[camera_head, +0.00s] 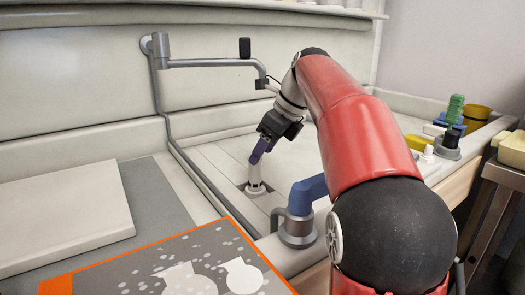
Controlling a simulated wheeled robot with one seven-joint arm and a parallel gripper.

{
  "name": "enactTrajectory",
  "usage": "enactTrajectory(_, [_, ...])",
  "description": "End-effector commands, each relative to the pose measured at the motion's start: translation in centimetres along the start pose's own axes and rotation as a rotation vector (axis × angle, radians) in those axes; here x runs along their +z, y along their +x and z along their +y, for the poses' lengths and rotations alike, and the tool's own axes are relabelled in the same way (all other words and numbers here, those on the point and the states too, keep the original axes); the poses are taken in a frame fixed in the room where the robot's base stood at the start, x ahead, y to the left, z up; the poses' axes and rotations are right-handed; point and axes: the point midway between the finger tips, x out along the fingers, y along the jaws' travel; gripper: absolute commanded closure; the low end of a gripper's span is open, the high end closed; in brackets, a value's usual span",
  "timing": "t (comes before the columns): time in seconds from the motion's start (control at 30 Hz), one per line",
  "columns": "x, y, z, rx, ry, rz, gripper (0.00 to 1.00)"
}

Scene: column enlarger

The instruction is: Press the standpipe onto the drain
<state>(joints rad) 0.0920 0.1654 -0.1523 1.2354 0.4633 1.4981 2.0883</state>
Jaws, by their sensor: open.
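The standpipe (254,187) is a short whitish tube standing roughly upright in the sink basin. Its lower end is at the dark square drain (243,184) in the basin floor. I cannot tell whether it is fully seated. My gripper (257,156) is above the standpipe with its purple fingers angled down at the tube's top. The jaws are open. The fingertips and the tube's top overlap in this view, so I cannot tell whether they touch.
A grey pipe with a spout (212,63) runs over the basin at the back. A blue-handled fitting (299,213) stands on the front rim. A white board (62,217) lies at left, an orange-edged panel (55,286) in front. Bottles and yellow containers (476,113) stand at right.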

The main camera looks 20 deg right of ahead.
Motion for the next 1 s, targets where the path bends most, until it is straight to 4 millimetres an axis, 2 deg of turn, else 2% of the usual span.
enactTrajectory(1.0, [0.0,-4.0,0.0,0.0,0.001,0.0,0.45])
